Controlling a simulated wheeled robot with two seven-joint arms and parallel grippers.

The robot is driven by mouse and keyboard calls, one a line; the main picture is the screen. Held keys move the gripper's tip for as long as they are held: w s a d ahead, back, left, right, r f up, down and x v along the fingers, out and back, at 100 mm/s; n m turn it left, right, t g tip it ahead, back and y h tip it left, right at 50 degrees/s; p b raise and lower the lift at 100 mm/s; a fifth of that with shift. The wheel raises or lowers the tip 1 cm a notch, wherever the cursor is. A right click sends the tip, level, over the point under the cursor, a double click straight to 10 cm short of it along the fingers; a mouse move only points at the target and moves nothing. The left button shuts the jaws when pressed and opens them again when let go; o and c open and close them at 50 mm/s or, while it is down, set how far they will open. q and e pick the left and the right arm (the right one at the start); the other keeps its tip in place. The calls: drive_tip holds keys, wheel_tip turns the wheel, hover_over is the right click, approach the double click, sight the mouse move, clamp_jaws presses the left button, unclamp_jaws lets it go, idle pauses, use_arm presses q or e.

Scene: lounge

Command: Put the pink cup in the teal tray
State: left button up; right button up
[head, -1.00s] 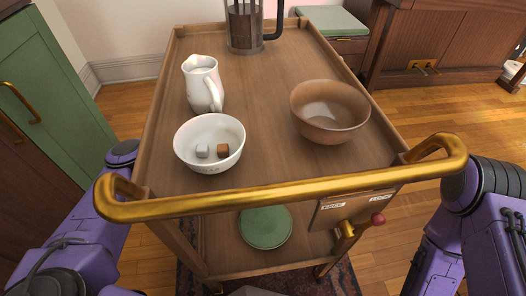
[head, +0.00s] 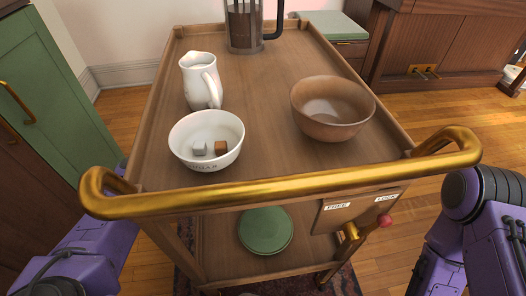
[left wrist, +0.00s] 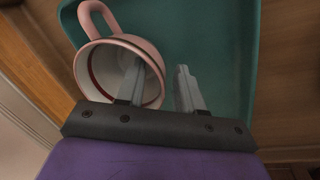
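The pink cup (left wrist: 91,73) shows in the left wrist view with its mouth toward the camera and its handle at the upper left. The teal tray (left wrist: 225,45) spreads behind it. The cup overlaps the tray's left part; I cannot tell whether it rests on the tray. My left gripper (left wrist: 160,80) is open, with one finger inside the cup's mouth and the other outside its right rim. A gap shows between the rim and the outer finger. The head view shows neither cup nor tray. My right gripper is out of view.
A wooden cart with a gold handle (head: 290,189) stands in front of me. It carries a white bowl (head: 181,150) with two cubes, a white pitcher (head: 196,88), a brown bowl (head: 333,128) and a French press (head: 243,28). A green round item (head: 265,231) lies on the lower shelf.

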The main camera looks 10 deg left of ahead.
use_arm(q)
wheel_tip(320, 180, up, 8)
drive_tip(key=s+p, duration=0.1)
drive_tip(key=p, duration=0.2)
drive_tip(key=shift+s+f, duration=0.2)
drive_tip(key=shift+s+a, duration=0.1)
drive_tip(key=shift+a, duration=0.05)
